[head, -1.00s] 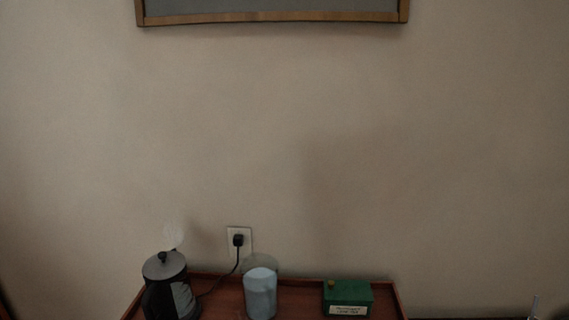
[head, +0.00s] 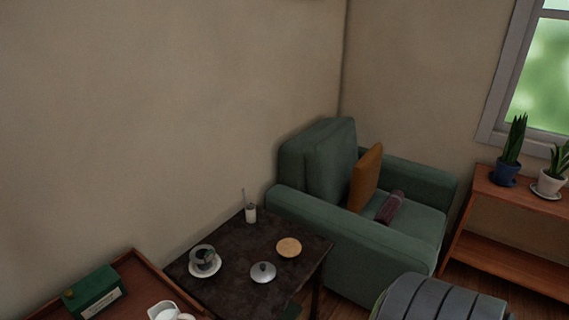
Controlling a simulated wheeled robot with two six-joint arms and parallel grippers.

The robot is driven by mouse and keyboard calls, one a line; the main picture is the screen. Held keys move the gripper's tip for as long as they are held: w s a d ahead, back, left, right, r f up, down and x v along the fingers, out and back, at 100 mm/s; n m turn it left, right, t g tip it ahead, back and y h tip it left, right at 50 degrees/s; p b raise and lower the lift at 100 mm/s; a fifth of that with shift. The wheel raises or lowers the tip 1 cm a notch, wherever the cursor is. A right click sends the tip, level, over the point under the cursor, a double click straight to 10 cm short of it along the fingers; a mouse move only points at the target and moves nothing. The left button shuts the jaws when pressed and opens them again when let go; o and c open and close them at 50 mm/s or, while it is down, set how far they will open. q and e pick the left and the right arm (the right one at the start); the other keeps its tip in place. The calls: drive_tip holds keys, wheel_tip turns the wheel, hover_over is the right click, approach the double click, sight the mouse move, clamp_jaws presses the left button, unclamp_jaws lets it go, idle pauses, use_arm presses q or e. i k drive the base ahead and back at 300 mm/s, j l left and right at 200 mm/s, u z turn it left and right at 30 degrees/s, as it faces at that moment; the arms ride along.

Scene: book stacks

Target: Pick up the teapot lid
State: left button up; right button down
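A small round light-grey lid with a knob on top (head: 263,272), which looks like the teapot lid, lies on the dark side table (head: 225,290) near its front edge. A white vessel (head: 168,311), perhaps the teapot, shows partly at the bottom edge on the wooden tray-like surface to the left. Neither of my grippers is in view.
On the dark table are a cup on a saucer (head: 205,264), a round tan coaster (head: 289,247) and a small white holder (head: 251,213). A green box (head: 93,291) sits on the reddish wooden top (head: 139,266). A green armchair (head: 320,165) stands behind the table; a plant shelf (head: 515,263) is at right.

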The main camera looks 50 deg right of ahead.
sight(262, 272)
drive_tip(key=z, duration=1.4)
drive_tip(key=u, duration=1.5)
drive_tip(key=z, duration=1.5)
drive_tip(key=i+l, duration=0.15)
drive_tip(key=l, duration=0.15)
drive_tip(key=i+l+u, duration=0.15)
drive_tip(key=l, duration=0.2)
drive_tip(key=i+l, duration=0.1)
drive_tip(key=l, duration=0.25)
drive_tip(key=i+l+u, duration=0.1)
drive_tip(key=l, duration=0.2)
